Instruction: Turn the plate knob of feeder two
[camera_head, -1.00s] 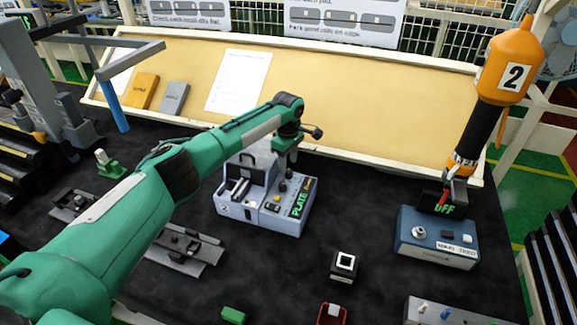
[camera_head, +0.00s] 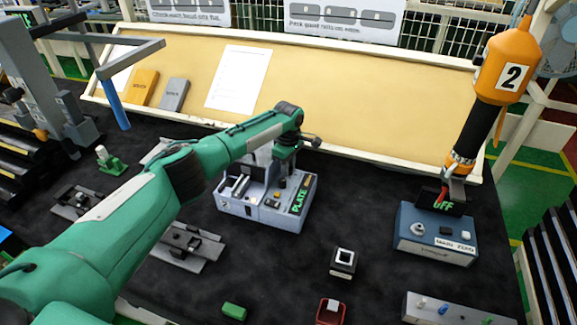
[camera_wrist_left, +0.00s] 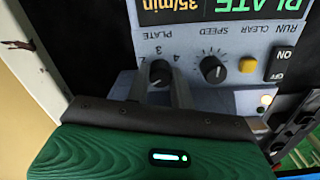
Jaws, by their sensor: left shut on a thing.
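The feeder (camera_head: 262,210) is a light grey box with a green PLATE display in the middle of the head view. In the left wrist view, its panel (camera_wrist_left: 205,97) carries the PLATE knob (camera_wrist_left: 160,72), a black dial with numbers around it. The display there reads 35/min. My left gripper (camera_head: 279,182) reaches down onto the panel from above. In the left wrist view its two fingers (camera_wrist_left: 160,88) stand on either side of the PLATE knob, shut on it. The fingers hide part of the knob. My right gripper is out of view.
Beside the PLATE knob are a black SPEED knob (camera_wrist_left: 214,69), a yellow CLEAR button (camera_wrist_left: 248,65) and an ON/OFF switch (camera_wrist_left: 283,62). An orange tool marked 2 (camera_head: 507,62) hangs above a blue box (camera_head: 436,236) at right. Dark mat lies clear between them.

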